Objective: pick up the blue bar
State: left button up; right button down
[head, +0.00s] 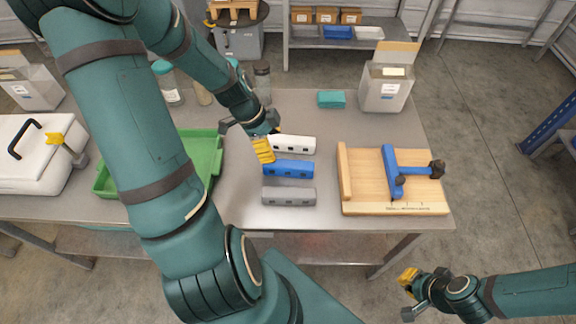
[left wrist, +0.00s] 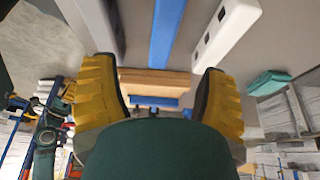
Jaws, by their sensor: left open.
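The blue bar (head: 290,169) lies flat on the steel table between a white bar (head: 294,145) and a grey bar (head: 289,196). My left gripper (head: 262,150) is at the left end of the blue bar, its yellow fingers partly overlapping that end in the head view. In the left wrist view the gripper (left wrist: 158,98) is open and empty, and the blue bar (left wrist: 166,32) runs in line with the gap between its fingers. I cannot tell its exact height above the bar. My right gripper (head: 407,292) is far off, beyond the table's front edge.
A wooden fixture (head: 365,195) with a blue clamp (head: 390,168) stands right of the bars. A green tray (head: 214,160) is left, partly behind my arm. A teal block (head: 331,99), a grey hopper (head: 385,88) and jars (head: 262,82) stand at the back.

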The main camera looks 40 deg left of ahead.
aim_at(288, 164)
pick_arm(q)
jog(key=x, duration=0.5)
jog(key=shift+d+f+b, duration=0.1)
jog(key=shift+f+b, duration=0.05)
jog(key=shift+b, duration=0.25)
jog(key=shift+w+b+x, duration=0.15)
jog(key=shift+b+x, duration=0.15)
jog(key=shift+x, duration=1.05)
jog(key=shift+w+b+x, duration=0.2)
jog(key=shift+b+x, duration=0.05)
jog(key=shift+x, duration=1.1)
grip_shut()
